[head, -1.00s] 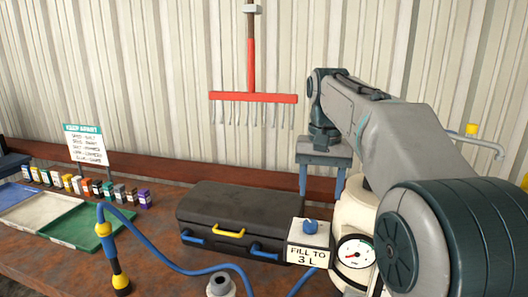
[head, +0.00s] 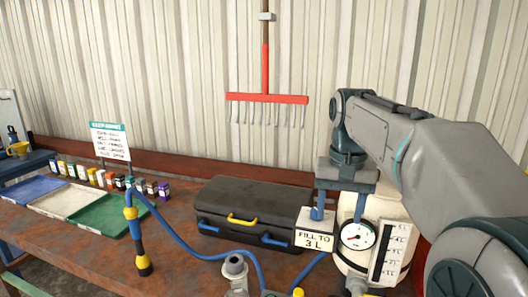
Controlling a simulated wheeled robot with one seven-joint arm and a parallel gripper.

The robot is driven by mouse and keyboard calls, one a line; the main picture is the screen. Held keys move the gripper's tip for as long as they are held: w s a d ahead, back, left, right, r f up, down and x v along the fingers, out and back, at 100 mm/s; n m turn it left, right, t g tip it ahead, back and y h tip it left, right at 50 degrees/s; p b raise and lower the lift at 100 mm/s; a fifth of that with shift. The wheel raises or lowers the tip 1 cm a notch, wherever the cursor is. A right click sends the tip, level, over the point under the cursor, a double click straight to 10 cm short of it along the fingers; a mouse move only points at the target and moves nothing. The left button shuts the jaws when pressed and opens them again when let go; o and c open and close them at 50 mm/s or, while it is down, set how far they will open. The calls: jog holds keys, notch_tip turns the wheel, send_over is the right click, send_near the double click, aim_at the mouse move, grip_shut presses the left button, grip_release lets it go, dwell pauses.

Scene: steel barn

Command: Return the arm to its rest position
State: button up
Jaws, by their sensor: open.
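My gripper (head: 339,211) hangs at the end of my grey arm on the right side of the head view. Its blue fingers point down, apart from each other, with nothing seen between them. It shows in front of the top of a white tank (head: 401,205) with a round gauge and a level scale. The left finger overlaps the "FILL TO 3 L" sign (head: 317,238) in the picture; I cannot tell the gap between them. My forearm runs from the gripper toward the lower right corner.
A black case (head: 250,199) lies on the rusty bench left of the tank. A blue hose with a yellow-black wand (head: 143,262) crosses the front. Blue, white and green (head: 100,217) trays, several small bottles and a sign stand left. A red rake (head: 267,98) hangs on the wall.

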jog(key=s+f+n+t, duration=0.2)
jog(key=s+f, duration=1.3)
jog(key=s, duration=0.2)
jog(key=shift+s+a+f+n+t, duration=0.15)
jog(key=shift+a+f+n+t, duration=0.05)
jog(key=shift+f+n+t, duration=0.1)
